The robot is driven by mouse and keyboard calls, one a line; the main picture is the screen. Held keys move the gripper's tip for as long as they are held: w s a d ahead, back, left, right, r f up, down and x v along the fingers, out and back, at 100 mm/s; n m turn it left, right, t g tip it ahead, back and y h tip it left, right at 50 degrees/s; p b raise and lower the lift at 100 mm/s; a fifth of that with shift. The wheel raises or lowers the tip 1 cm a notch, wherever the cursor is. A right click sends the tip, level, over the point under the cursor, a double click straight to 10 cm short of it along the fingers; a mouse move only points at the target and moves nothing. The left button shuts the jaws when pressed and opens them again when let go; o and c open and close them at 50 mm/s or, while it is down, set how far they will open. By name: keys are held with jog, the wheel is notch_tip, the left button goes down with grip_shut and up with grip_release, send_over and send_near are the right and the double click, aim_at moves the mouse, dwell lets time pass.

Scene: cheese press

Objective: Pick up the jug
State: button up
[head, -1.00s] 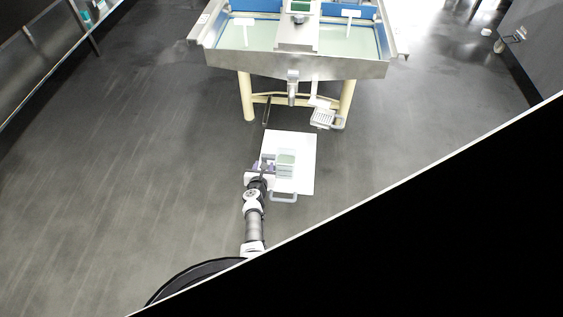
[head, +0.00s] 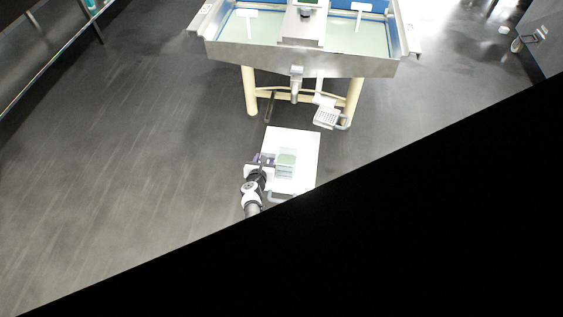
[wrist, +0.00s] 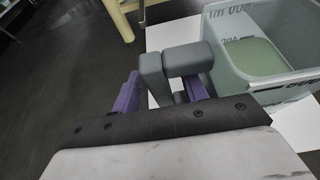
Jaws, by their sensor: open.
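The jug (head: 286,158) is a translucent pale box-shaped vessel with a greenish inside. It stands upright on a white surface, and its open top shows at the right of the wrist view (wrist: 262,62). Its thick grey handle (wrist: 187,60) sticks out to the left. My gripper (head: 261,163) is at the jug's left side. In the wrist view my gripper (wrist: 161,92) is open, with one purple finger left of the handle and the other right of it. I cannot tell whether either finger touches it.
The white surface (head: 303,181) has bare room around the jug. A large steel vat (head: 300,62) on cream legs stands behind it. Dark floor is open to the left. A black area covers the lower right.

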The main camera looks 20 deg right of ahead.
jog(key=shift+a, duration=0.1)
jog(key=shift+c, duration=0.4)
grip_shut()
jog(key=shift+r, duration=0.15)
